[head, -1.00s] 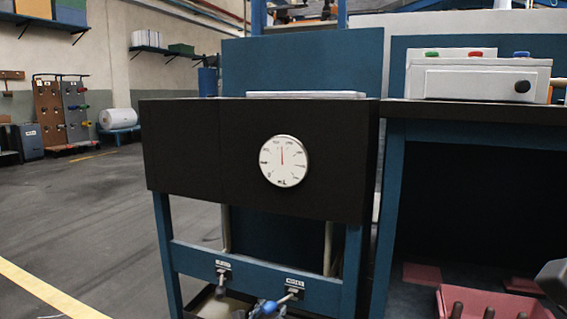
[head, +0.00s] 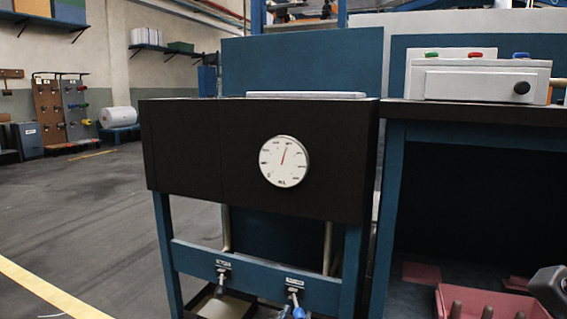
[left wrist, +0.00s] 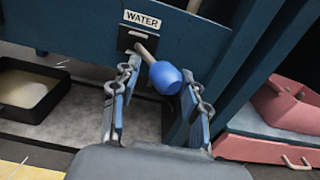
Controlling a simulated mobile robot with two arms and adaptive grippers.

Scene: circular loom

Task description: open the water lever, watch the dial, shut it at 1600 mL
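The dial (head: 284,161) is a round white gauge on the black tank front, marked mL. Its red needle points up, tilted slightly right of vertical; the numbers are too small to read surely. The water lever (left wrist: 165,78), under a WATER label, has a blue knob and shows in the head view (head: 295,297) pointing down. My left gripper (left wrist: 160,69) is open, with one finger on each side of the knob; the right-hand finger is close to it, and contact is unclear. A dark part at the right edge (head: 552,289) seems to be my right gripper; its fingers are not clear.
A second lever (head: 222,274) sits left of the water lever, above a dark tray (left wrist: 24,110). A blue table leg stands close right of my left gripper. A red bin (head: 470,296) with pegs stands at lower right. A control box (head: 475,80) sits on the bench.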

